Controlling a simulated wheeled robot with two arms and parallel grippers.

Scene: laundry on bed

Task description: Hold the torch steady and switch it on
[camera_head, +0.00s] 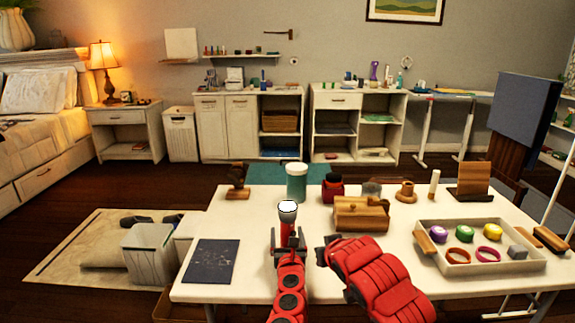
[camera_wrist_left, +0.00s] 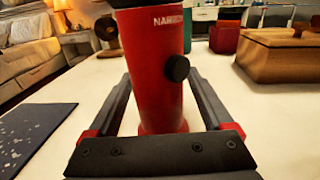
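The torch (camera_head: 287,217) is red with a dark head and a pale round lens on top. It stands upright at the near side of the white table. In the left wrist view the torch's red body (camera_wrist_left: 155,85) has a round black knob (camera_wrist_left: 176,68) facing the camera. I cannot tell whether the lens is lit.
The strip between the sheet and the torch is clear.

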